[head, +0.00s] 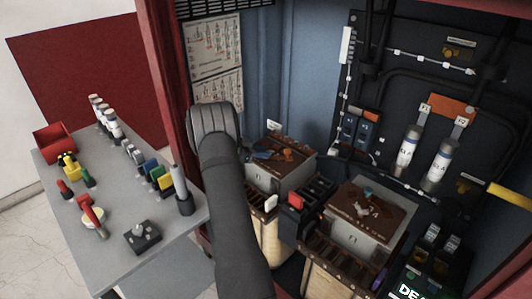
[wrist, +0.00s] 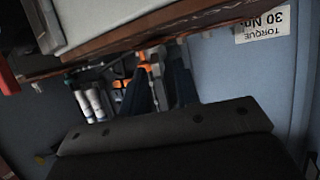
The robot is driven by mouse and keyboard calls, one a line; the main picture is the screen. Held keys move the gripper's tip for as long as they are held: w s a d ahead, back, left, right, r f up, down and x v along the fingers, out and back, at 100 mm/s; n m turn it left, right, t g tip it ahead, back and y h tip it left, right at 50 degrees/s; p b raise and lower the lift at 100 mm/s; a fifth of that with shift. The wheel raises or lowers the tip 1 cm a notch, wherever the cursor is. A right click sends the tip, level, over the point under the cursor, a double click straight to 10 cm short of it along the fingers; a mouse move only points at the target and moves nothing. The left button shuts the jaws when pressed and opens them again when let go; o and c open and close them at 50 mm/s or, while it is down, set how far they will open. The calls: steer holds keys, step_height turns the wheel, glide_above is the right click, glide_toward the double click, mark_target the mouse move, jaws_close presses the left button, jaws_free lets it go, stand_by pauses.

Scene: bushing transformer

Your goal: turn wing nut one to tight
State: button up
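My gripper's two dark fingers (wrist: 160,88) show in the wrist view above its broad dark body, apart with a gap between them. Their tips reach the brown edge of a box top (wrist: 150,32), beside small orange and grey parts (wrist: 146,68). I cannot tell whether they touch anything. In the head view my arm hides most of the gripper. The left brown-topped box (head: 275,180) carries blue and orange pieces (head: 285,154) on top. The right box (head: 365,225) has a small teal fitting (head: 368,193). No wing nut can be picked out for certain as number one.
A "TORQUE 30 Nm" label (wrist: 265,25) appears upside down in the wrist view. Two white fuses (head: 408,150) hang on the dark back panel. A red and black block (head: 300,205) stands between the boxes. A grey table (head: 120,200) with tools stands left.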

steer(key=shift+x, duration=1)
jaws_close()
steer(key=shift+f+m+g, duration=0.1)
steer(key=shift+m+g, duration=0.2)
steer(key=shift+g, duration=0.1)
steer(key=shift+m+g+h, duration=0.4)
steer(key=shift+m+g, duration=2.2)
steer(key=shift+g, duration=0.4)
steer(key=shift+f, duration=0.1)
